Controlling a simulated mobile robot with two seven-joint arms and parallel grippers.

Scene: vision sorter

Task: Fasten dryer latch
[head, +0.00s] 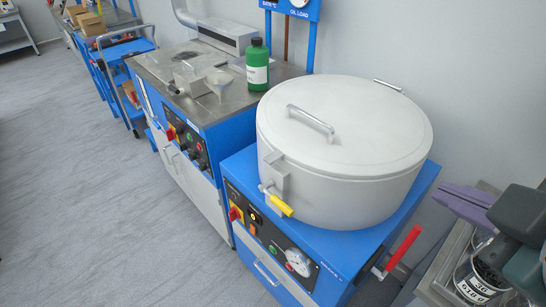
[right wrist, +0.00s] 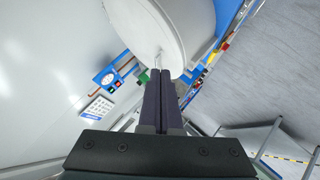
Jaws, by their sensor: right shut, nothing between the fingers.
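The dryer is a large pale round drum (head: 340,190) with its flat lid (head: 365,115) lying down on it. A metal handle (head: 310,119) is on the lid. The latch (head: 276,185) is on the drum's front left side, and its yellow lever (head: 281,206) points down to the right. Whether the latch is engaged is unclear. My right gripper (head: 447,199) is shut and empty, right of the drum and apart from it. In the right wrist view its dark fingers (right wrist: 163,76) lie together, with the lid (right wrist: 148,22) beyond them. My left gripper is not in view.
The drum stands on a blue cabinet (head: 237,169) with knobs and a gauge (head: 298,262). A red lever (head: 403,248) sticks out at its right. A steel bench (head: 150,66) with a green bottle (head: 257,65) stands behind left. The grey floor (head: 75,190) at left is clear.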

